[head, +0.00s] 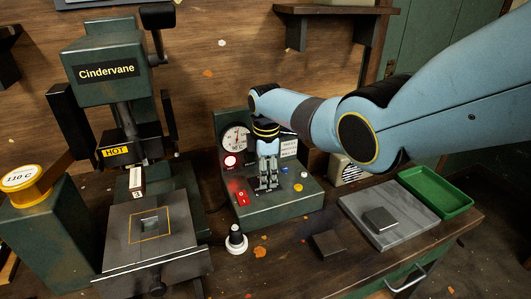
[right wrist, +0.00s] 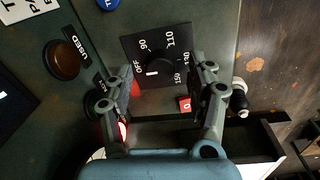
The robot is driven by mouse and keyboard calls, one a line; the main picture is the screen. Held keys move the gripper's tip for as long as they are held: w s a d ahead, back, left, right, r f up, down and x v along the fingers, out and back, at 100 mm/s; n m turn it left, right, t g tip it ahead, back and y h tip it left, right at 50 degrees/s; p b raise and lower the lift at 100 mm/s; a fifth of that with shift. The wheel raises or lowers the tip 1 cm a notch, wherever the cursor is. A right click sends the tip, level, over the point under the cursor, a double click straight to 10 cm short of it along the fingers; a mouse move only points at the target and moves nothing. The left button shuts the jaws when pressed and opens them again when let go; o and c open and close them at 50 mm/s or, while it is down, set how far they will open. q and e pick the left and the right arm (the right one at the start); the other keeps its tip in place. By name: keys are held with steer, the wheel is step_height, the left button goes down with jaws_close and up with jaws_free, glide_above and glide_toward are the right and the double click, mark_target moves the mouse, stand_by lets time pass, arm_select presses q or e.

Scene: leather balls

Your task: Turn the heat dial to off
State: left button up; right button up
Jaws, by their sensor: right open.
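The heat dial (right wrist: 165,65) is a black knob on a black plate marked OFF, 90, 110, 130 and 150, in the right wrist view. A short white mark (right wrist: 152,73) shows at the knob's left, nearest the OFF label. My right gripper (right wrist: 164,78) is open, with one finger on each side of the dial; I cannot tell whether either touches it. In the head view, my right gripper (head: 267,188) points down in front of the green control box (head: 280,212) and hides the dial. My left gripper is not in view.
A "Cindervane" press (head: 105,75) with a HOT label stands at left. A grey slab (head: 378,238) and green tray (head: 436,192) lie at right.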

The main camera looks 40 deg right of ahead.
step_height(320, 180, up, 11)
steer(key=shift+s+a+f, duration=0.15)
steer(key=shift+s, duration=0.25)
stand_by(0.4)
